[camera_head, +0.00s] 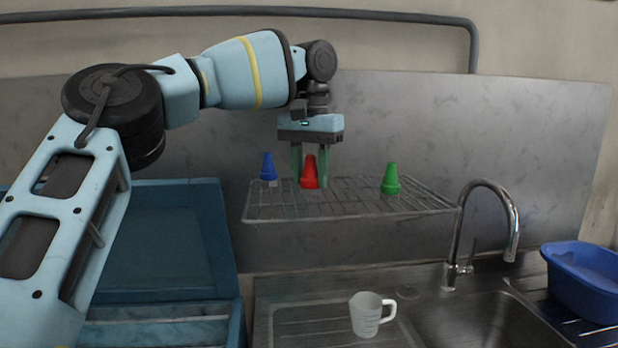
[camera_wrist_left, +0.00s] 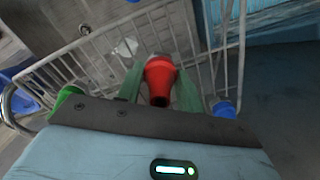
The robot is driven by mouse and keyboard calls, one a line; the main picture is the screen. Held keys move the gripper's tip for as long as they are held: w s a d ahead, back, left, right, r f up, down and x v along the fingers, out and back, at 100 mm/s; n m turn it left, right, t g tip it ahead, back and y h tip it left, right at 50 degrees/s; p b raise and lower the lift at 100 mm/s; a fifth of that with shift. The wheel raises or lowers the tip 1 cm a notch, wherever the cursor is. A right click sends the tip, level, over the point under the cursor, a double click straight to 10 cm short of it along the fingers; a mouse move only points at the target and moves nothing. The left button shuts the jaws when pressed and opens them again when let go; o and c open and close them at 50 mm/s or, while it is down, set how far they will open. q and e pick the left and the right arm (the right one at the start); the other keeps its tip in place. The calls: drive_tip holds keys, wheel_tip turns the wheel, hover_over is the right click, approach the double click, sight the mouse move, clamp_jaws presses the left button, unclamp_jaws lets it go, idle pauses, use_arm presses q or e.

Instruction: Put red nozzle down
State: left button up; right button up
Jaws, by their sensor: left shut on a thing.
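The red nozzle (camera_head: 309,174) is upright between the two green fingers of my left gripper (camera_head: 310,178), which is shut on it. Its base is at about the level of the wire rack (camera_head: 350,206); I cannot tell whether it touches the wires. In the left wrist view the red nozzle (camera_wrist_left: 159,80) shows between the fingers of the left gripper (camera_wrist_left: 160,85), above the rack (camera_wrist_left: 92,62). The blue nozzle (camera_head: 268,167) stands on the rack to the left, and the green nozzle (camera_head: 390,179) stands to the right. My right gripper is not in view.
Below the rack are a white measuring jug (camera_head: 367,314), a sink with a curved tap (camera_head: 484,186) and a blue basin (camera_head: 585,281). An open blue case (camera_head: 172,240) is at the left. The rack is free between the red and green nozzles.

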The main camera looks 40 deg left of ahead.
use_arm(q)
drive_tip(key=shift+f, duration=0.8)
drive_tip(key=shift+f, duration=0.2)
drive_tip(key=o, duration=1)
drive_tip(key=shift+r, duration=3.95)
